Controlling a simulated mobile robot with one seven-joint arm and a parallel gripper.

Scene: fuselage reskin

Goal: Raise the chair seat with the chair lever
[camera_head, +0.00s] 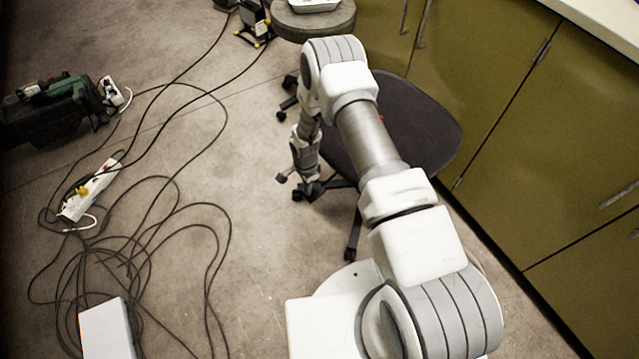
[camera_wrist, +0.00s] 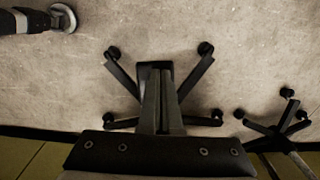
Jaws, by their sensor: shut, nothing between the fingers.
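The chair's dark seat (camera_head: 425,125) shows in the head view beside the cabinets, partly behind my arm. One leg of its base (camera_head: 353,237) shows below the seat. My gripper (camera_head: 312,188) points down at the left side of the chair, below seat height. In the wrist view my gripper (camera_wrist: 155,68) is shut and empty, its fingers in front of the middle of a star base with casters (camera_wrist: 203,74). They hide the centre of that base. I cannot make out the chair lever in either view.
A round stool (camera_head: 318,24) with a white tray (camera_head: 312,4) stands behind the chair. Olive cabinets (camera_head: 500,80) line the right. Black cables (camera_head: 150,215) and a power strip (camera_head: 90,190) lie on the left floor, near a green machine (camera_head: 55,100).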

